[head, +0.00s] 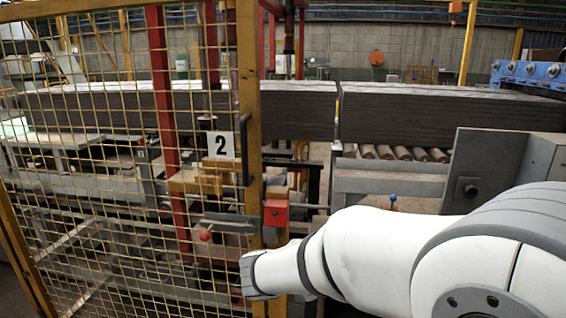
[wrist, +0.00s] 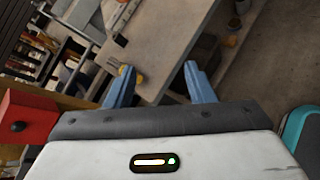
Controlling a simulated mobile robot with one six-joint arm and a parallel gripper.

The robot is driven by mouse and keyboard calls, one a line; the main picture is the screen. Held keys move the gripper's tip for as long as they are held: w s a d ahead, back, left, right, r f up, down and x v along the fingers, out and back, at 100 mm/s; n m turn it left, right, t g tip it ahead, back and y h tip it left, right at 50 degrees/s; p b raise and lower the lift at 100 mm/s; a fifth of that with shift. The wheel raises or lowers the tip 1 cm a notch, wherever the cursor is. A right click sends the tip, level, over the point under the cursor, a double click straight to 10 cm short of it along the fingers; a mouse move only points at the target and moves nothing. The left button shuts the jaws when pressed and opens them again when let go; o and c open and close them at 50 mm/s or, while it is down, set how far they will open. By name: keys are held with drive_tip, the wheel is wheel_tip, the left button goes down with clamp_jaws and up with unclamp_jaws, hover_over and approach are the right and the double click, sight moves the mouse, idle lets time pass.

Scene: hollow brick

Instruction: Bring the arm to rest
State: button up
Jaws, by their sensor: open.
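My arm reaches in from the lower right in the head view, and its white links cover the lower right of that picture. The fingers do not show in the head view. In the wrist view my gripper (wrist: 160,85) has its two blue fingers spread wide apart. Nothing is held between them. A grey flat surface (wrist: 170,40) shows beyond the fingers, with a small yellow object (wrist: 139,79) near the left finger.
A yellow mesh fence (head: 90,150) with a post (head: 248,90) and a number 2 sign (head: 221,145) stands ahead on the left. A red box (head: 276,212) is on the post close to my arm. Long dark beams (head: 440,118) lie behind, by rollers (head: 400,153).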

drive_tip(key=s+d+m+g+y+p, duration=0.1)
drive_tip(key=s+d+m+g+y, duration=0.1)
drive_tip(key=s+d+m+g, duration=0.55)
drive_tip(key=s+a+m+t+y+p, duration=0.1)
drive_tip(key=s+m+y, duration=0.5)
drive_tip(key=s+m, duration=0.5)
drive_tip(key=m, duration=0.3)
drive_tip(key=shift+s+a+f+p, duration=0.15)
drive_tip(key=shift+s+f+p, duration=0.05)
drive_tip(key=shift+p, duration=0.15)
drive_tip(key=shift+c, duration=1.4)
